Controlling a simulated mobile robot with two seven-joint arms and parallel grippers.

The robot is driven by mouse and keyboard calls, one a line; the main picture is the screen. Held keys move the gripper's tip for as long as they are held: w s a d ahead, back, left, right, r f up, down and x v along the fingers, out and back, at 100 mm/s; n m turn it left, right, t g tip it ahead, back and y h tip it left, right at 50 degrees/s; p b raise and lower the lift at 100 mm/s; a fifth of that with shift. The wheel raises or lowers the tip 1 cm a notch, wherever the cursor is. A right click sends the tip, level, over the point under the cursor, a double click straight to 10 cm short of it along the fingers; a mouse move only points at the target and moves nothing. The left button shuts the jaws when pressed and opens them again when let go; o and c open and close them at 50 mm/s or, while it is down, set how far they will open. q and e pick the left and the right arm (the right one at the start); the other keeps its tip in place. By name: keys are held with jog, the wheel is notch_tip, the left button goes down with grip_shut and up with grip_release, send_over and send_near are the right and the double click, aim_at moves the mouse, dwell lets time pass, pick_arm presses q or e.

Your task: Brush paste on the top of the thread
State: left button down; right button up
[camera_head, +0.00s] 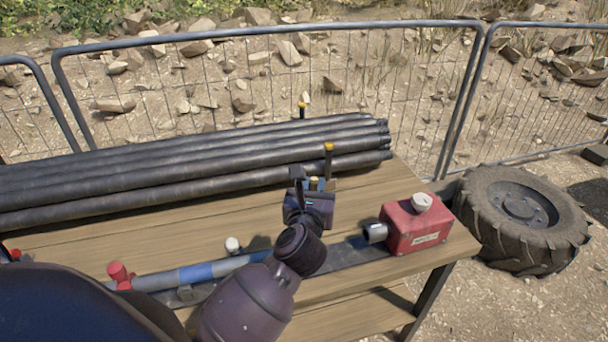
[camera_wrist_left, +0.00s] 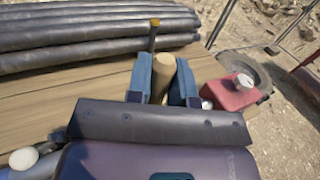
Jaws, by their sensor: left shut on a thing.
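My left gripper (camera_head: 316,186) is over the middle of the wooden table, between the black pipes and the blue-banded tool. In the left wrist view its blue fingers (camera_wrist_left: 163,85) are shut on a light wooden handle (camera_wrist_left: 161,72), which looks like the brush handle. The bristles are hidden, and no paste can be made out. A grey tool with a blue band (camera_head: 205,270) lies along the front of the table, partly behind my arm. A short grey cylinder (camera_head: 375,232) sits at the left side of a red box (camera_head: 410,230); I cannot tell whether it is the thread. My right gripper is not in view.
Several black pipes (camera_head: 200,165) lie along the back of the table, by an upright yellow-topped post (camera_head: 328,162). A white-capped item (camera_head: 232,244) and a red knob (camera_head: 119,272) are at the front left. A tyre (camera_head: 525,220) lies right of the table (camera_head: 372,187). A mesh fence (camera_head: 380,85) stands behind.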

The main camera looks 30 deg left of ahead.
pick_arm(q)
jog(key=a+f+n+g+y+b, duration=0.1)
jog(key=a+f+n+y+b, duration=0.1)
jog(key=f+b, duration=0.3)
jog(key=shift+a+f+g+y+b, duration=0.25)
jog(key=shift+a+g+y+b, duration=0.3)
jog(key=shift+a, duration=0.3)
dwell(0.5)
